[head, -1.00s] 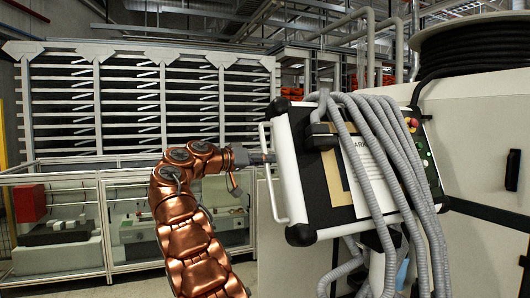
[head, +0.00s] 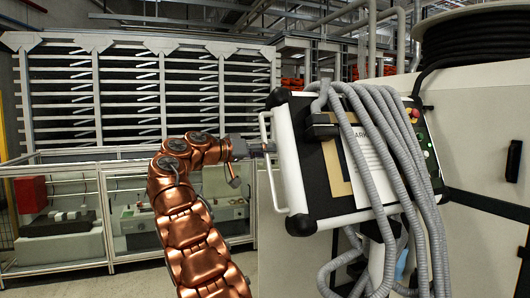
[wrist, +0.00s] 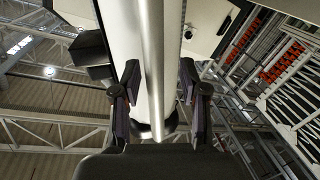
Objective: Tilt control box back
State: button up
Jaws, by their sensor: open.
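The control box (head: 313,190) is a dark panel with white edge rails and black corners. It leans in the head view, with buttons on its right side and a paper sheet (head: 369,158) on its face. A white bar handle (head: 272,185) runs along its left side. My gripper (head: 268,148) is at the upper part of this handle. In the wrist view my open gripper (wrist: 158,88) has one finger on each side of a long pale bar (wrist: 152,45), which appears to be the handle. Whether the fingers touch it cannot be told.
Grey corrugated hoses (head: 372,150) drape over the box and hang down in front. A beige cabinet (head: 480,140) with a black cable reel (head: 475,45) stands at right. A glass-fronted enclosure (head: 60,225) and a slatted rack (head: 130,95) stand behind my arm.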

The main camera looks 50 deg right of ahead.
jog(key=f+v, duration=0.1)
jog(key=v, duration=1)
jog(key=shift+a+r, duration=0.3)
jog(key=shift+r, duration=0.2)
jog(key=shift+w, duration=0.15)
jog(key=s+a+f+n+t+y, duration=0.25)
jog(key=a+f+n, duration=0.2)
jog(key=f, duration=0.25)
jog(key=s+a+f+n+t+y, duration=0.1)
jog(key=s+a+f+n+y, duration=0.3)
jog(key=f, duration=0.4)
jog(key=s+a+f+n+t+y, duration=0.1)
jog(key=s+a+f+n+t, duration=0.1)
jog(key=s+a+f+n, duration=0.35)
jog(key=s+a+f+n+y, duration=0.1)
jog(key=s+a+f+y, duration=0.3)
jog(key=s+a+f, duration=0.6)
jog(key=s+a+f+n+g+y, duration=0.1)
jog(key=s+a+f+y, duration=0.3)
jog(key=s+a+f, duration=0.6)
jog(key=s+a+n, duration=0.1)
jog(key=a, duration=0.4)
jog(key=shift+s+f, duration=0.3)
jog(key=shift+s, duration=0.05)
